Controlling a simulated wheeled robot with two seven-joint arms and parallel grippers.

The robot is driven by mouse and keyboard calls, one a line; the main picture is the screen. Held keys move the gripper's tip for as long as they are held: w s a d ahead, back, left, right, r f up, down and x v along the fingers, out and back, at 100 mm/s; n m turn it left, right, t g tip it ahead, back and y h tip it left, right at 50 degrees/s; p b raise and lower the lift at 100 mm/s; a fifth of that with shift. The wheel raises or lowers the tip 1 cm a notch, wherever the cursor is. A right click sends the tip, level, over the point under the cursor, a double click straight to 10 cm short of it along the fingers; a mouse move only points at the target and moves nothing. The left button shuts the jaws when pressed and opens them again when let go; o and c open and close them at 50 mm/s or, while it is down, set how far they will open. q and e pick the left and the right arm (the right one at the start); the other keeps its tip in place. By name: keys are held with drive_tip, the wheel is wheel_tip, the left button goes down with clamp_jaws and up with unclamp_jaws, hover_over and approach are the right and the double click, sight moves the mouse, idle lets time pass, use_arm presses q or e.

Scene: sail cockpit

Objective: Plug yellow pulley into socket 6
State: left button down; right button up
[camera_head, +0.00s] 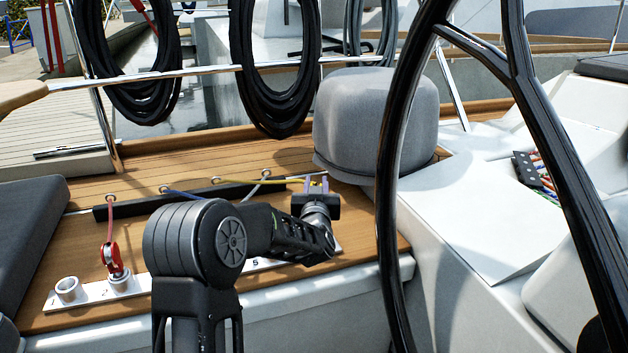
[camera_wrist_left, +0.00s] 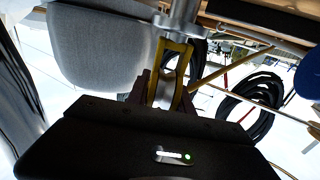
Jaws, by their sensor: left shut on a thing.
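My left gripper (camera_head: 318,190) is over the right end of the white socket strip (camera_head: 92,297). In the left wrist view it is shut on the yellow pulley (camera_wrist_left: 172,58), which stands between its fingers. A metal cylinder (camera_wrist_left: 180,14) meets the pulley's far end; I cannot tell whether it is the pulley's own plug or the socket. In the head view the pulley is mostly hidden by the gripper, and its yellow rope (camera_head: 255,182) runs left from it. The label 5 shows on the strip; socket 6 is hidden behind my arm. My right gripper is not in view.
A red pulley (camera_head: 112,258) stands in a socket near the strip's left end, beside an empty socket (camera_head: 68,290). A grey cover (camera_head: 375,120) rises just behind my gripper. The black steering wheel (camera_head: 392,180) crosses the view at right. Coiled black ropes (camera_head: 275,70) hang behind.

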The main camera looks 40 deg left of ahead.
use_arm(q)
drive_tip(key=shift+f, duration=0.65)
drive_tip(key=shift+d+b, duration=0.1)
drive_tip(key=shift+b, duration=0.4)
idle(0.6)
drive_tip(key=shift+f+b, duration=2.3)
drive_tip(key=shift+f, duration=0.35)
drive_tip(key=c, duration=1)
unclamp_jaws()
drive_tip(key=shift+c, duration=0.2)
drive_tip(key=shift+f, duration=0.1)
